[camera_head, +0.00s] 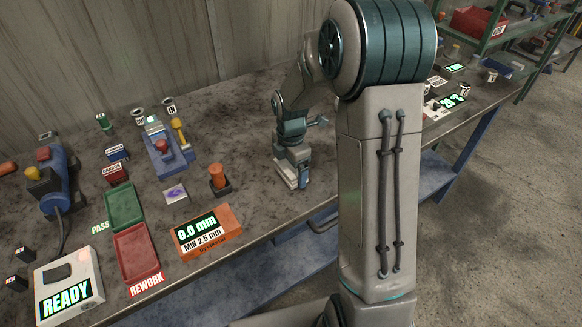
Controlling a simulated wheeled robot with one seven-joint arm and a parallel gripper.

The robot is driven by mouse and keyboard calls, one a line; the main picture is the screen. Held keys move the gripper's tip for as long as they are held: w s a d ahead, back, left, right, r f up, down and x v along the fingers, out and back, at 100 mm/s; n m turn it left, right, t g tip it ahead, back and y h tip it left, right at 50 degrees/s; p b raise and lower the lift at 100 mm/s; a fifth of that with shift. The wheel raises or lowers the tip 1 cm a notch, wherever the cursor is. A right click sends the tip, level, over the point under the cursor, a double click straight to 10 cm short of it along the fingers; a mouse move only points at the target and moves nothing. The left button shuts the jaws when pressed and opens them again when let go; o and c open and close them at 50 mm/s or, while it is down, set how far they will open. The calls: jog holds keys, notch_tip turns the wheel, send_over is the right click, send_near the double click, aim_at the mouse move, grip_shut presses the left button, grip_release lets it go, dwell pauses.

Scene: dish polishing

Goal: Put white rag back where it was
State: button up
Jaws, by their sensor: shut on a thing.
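My gripper (294,178) is at the middle of the bench, pointing down close to the bench top, left of my arm column. It is shut on a small whitish thing (283,175), which looks like the white rag. The thing shows mostly at the left of the jaws, low against the bench. Whether it touches the bench top I cannot tell. The fingertips are small in this view and partly hidden.
To the left stand an orange gauge box (207,232), an orange-topped peg in a dark base (219,181), a green tray (125,207), a red tray (136,252) and a blue fixture (163,152). The bench (255,130) is bare behind my gripper.

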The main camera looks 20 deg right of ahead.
jog(key=shift+f, duration=0.5)
jog(key=shift+f, duration=0.1)
jog(key=o, duration=0.9)
